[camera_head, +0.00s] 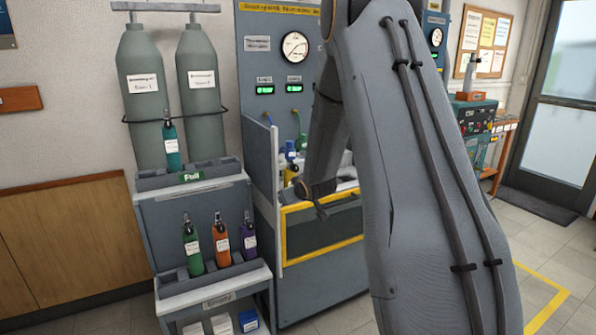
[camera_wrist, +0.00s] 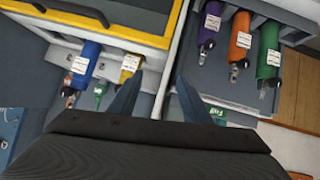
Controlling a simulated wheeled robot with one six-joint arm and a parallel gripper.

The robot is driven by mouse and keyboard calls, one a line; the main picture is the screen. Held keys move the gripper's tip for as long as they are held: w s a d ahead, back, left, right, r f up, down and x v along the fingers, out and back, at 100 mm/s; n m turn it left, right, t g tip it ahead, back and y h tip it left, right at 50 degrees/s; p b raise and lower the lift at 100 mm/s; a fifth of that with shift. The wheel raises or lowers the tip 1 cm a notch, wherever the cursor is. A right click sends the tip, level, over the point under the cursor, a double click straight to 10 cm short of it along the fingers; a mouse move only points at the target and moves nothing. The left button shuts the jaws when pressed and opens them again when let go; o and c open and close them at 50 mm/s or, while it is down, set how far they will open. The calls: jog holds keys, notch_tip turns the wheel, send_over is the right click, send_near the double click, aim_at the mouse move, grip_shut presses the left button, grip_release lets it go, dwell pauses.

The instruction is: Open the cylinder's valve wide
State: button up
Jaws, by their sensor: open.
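My gripper (camera_wrist: 158,82) is open, with nothing between its two fingers in the wrist view. The blue cylinder's metal valve end (camera_wrist: 69,94) is in sight, apart from the fingers. A green fitting or cylinder top (camera_wrist: 101,92) shows between them. In the head view the blue cylinder (camera_head: 290,150) is small, behind the side panel. My arm hides part of the bench. The pictures do not show which cylinder is meant, or any valve's setting.
A rack holds a teal cylinder (camera_head: 172,148) on its "Full" shelf. Green (camera_head: 192,249), orange (camera_head: 221,245) and purple (camera_head: 248,242) cylinders stand below. Two large grey cylinders (camera_head: 145,80) stand behind. A yellow-framed box (camera_head: 325,243) and upright side panel (camera_head: 262,180) are close to my arm.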

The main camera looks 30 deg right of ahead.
jog(key=w+d+t, duration=0.3)
jog(key=w+d, duration=0.3)
jog(key=n+t+y, duration=0.2)
jog(key=t, duration=0.2)
send_near(296, 170)
jog(key=w, duration=0.2)
jog(key=w+p, duration=0.1)
jog(key=w, duration=0.2)
jog(key=w+p, duration=0.1)
jog(key=w, duration=0.2)
jog(key=shift+w+a+r, duration=0.15)
jog(key=shift+w+r, duration=0.1)
jog(key=c, duration=1.1)
